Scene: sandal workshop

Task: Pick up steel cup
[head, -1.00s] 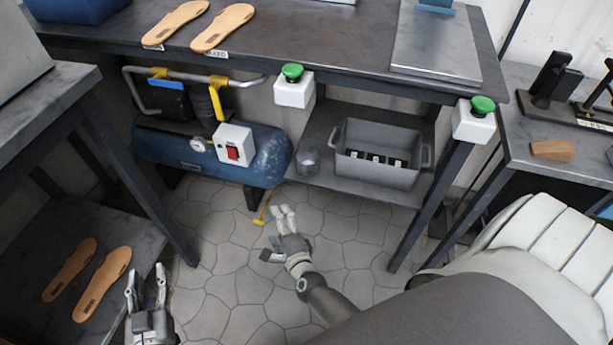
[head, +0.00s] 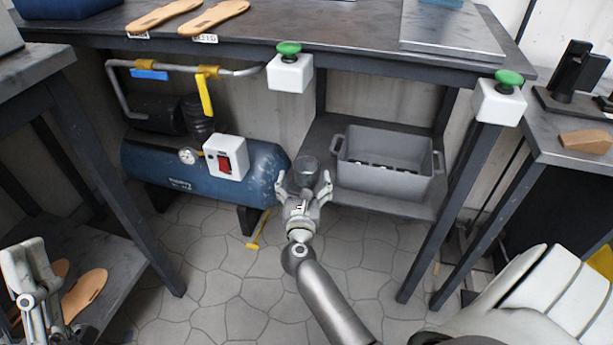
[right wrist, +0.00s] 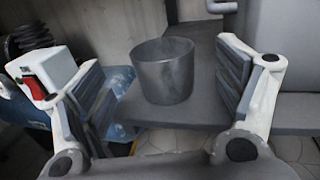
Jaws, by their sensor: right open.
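The steel cup (head: 306,170) is a grey metal cup standing upright on the left end of the lower shelf (head: 385,205) under the bench. My right gripper (head: 304,186) is open just in front of it, with its two fingers apart and pointing at the cup. In the right wrist view the cup (right wrist: 163,70) shows between the open fingers, apart from both and a little beyond them. My left gripper (head: 30,272) is at the lower left; its opening is hard to make out.
A grey crate (head: 385,178) with handles stands right of the cup on the shelf. A blue compressor tank (head: 255,175) is to the left. The bench top (head: 340,32) and a green button box (head: 290,70) hang above. Tiled floor lies in front.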

